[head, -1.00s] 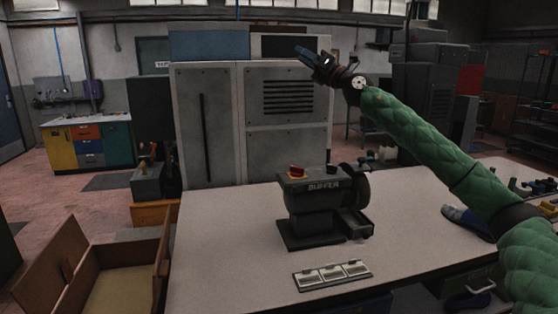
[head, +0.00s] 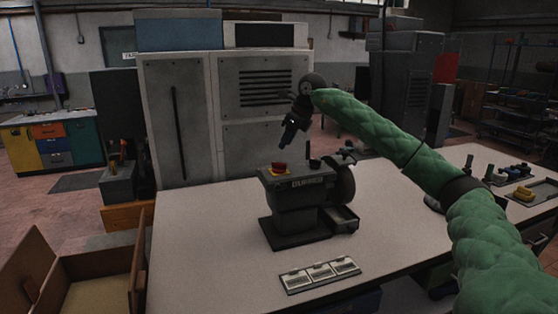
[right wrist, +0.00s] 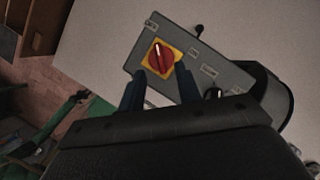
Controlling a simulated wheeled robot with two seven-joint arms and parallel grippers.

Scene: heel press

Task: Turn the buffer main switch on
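The buffer (head: 298,205) is a dark grey bench machine on the light table, with a wheel on its right side. Its main switch (head: 279,167) is a red rotary knob on a yellow plate on the top panel. In the right wrist view the red knob (right wrist: 160,56) carries a white mark and lies just ahead of the fingers. My right gripper (head: 289,140) is above the buffer, pointing down, apart from the switch. In the right wrist view its two dark blue fingers (right wrist: 160,88) stand apart with nothing between them. My left gripper is not in view.
A strip of three white label cards (head: 320,274) lies in front of the buffer. A black lever (head: 309,150) rises from the panel near the wheel. An open wooden box (head: 50,265) stands left of the table. Small tools lie at the right.

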